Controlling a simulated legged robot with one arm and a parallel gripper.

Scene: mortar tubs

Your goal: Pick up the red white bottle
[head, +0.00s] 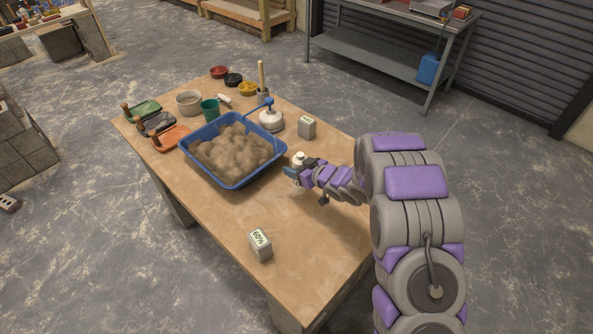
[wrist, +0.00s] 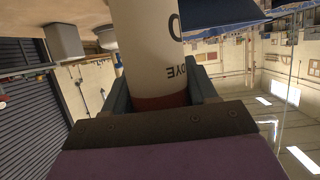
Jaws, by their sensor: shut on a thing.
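The red white bottle (wrist: 150,50) fills the upper middle of the wrist view. It is white with dark lettering and a red band, and appears upside down there. My gripper (wrist: 163,95) has one finger on each side of it and is shut on it. In the head view the bottle's white top (head: 299,157) shows above my gripper (head: 296,173), at the right of the blue tub. The bottle's lower part is hidden there, so I cannot tell whether it touches the table.
A blue tub (head: 238,184) of brown mortar mix stands left of my gripper on the wooden table (head: 215,222). A grey box (head: 307,127) and a white container with a blue pump (head: 271,120) stand behind. A box marked 60% (head: 260,245) stands in front. Trowels and cups crowd the far left.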

